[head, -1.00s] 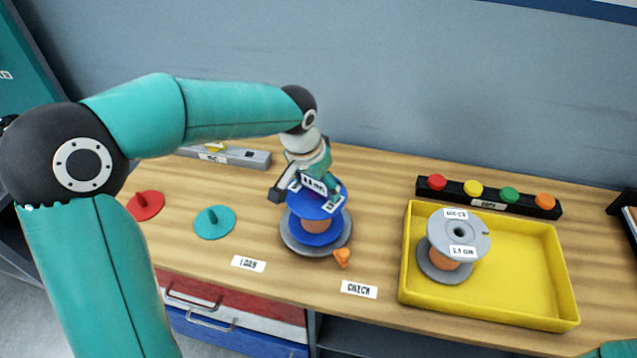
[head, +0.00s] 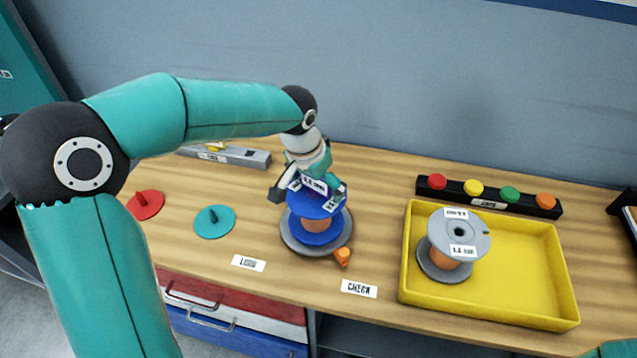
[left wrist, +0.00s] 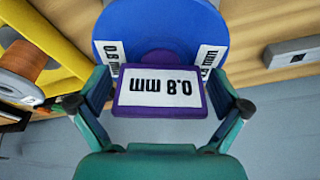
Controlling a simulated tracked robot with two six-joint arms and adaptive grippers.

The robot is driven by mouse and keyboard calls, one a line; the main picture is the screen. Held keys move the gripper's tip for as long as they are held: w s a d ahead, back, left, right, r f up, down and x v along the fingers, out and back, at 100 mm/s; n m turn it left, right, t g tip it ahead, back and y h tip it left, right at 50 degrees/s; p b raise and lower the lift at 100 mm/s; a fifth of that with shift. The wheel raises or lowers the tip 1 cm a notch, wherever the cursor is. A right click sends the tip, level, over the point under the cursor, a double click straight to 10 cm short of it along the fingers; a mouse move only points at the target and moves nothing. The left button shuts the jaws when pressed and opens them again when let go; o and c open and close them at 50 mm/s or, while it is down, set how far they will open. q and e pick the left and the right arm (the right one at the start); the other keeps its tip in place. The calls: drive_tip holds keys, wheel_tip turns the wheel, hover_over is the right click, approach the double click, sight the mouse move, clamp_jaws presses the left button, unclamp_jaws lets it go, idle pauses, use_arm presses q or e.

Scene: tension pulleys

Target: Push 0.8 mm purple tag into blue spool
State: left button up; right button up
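The blue spool (head: 319,237) stands upright on a grey round base on the table, with copper-coloured winding between its flanges. White labels lie on its top flange, which also shows in the left wrist view (left wrist: 122,27). My left gripper (head: 312,187) is over the spool's top. In the left wrist view my left gripper (left wrist: 160,100) has its fingers on both sides of the purple tag (left wrist: 160,106), which reads "0.8 mm". The tag is at the spool's top flange; its lower part is hidden, so its depth in the spool cannot be told. My right gripper is not in view.
A yellow tray (head: 545,290) at right holds a grey spool (head: 452,247). A red disc (head: 146,205) and a teal disc (head: 215,222) lie at left. A small orange piece (head: 342,257) touches or nearly touches the spool base. A black rack (head: 489,195) stands behind.

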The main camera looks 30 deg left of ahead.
use_arm(q)
drive_tip(key=v, duration=1.2)
idle(0.3)
